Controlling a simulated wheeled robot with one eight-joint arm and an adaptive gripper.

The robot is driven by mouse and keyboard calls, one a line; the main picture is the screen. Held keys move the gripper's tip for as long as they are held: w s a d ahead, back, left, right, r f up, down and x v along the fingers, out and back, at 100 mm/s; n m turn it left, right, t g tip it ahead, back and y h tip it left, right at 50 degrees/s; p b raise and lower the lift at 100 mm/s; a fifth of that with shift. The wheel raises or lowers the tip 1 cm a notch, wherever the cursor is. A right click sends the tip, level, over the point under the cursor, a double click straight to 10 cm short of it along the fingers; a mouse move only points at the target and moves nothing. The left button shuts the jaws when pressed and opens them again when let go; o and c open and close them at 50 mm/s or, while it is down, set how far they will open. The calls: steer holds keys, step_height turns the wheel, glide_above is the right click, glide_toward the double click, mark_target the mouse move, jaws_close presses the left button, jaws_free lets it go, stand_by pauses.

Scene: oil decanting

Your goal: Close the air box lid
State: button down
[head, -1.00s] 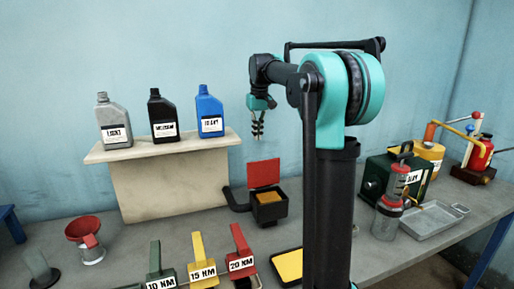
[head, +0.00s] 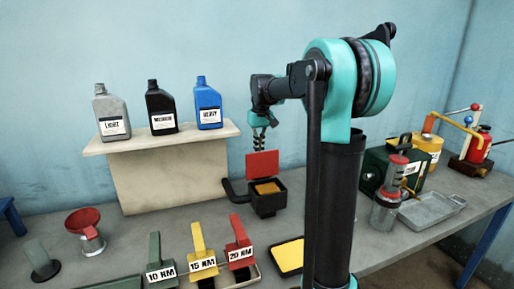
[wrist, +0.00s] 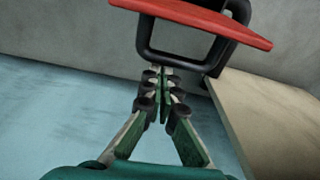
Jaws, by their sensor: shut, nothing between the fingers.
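The air box (head: 268,205) is a small black box on the bench with an orange-yellow filter (head: 267,188) inside. Its red lid (head: 262,164) stands up, open, at the back of the box. My gripper (head: 262,146) points down just behind the lid's top edge, and its fingertips are partly hidden by the lid. In the wrist view my gripper (wrist: 163,74) is shut and empty. The red lid (wrist: 200,14) shows there as a tilted slab beyond the fingertips, with the black duct (wrist: 150,52) below it. I cannot tell whether the fingers touch the lid.
A pale shelf (head: 165,180) with grey, black and blue bottles stands left of the box; its edge (wrist: 275,125) is near in the wrist view. Several labelled torque handles (head: 203,262) stand in front. A yellow pad (head: 289,257) lies front right. A lantern-like pump (head: 388,205) stands right.

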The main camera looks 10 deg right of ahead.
steer(key=shift+s, duration=0.15)
stand_by(0.3)
steer(key=shift+s+r+t, duration=0.15)
steer(key=shift+r+t, duration=0.05)
steer(key=shift+t, duration=0.2)
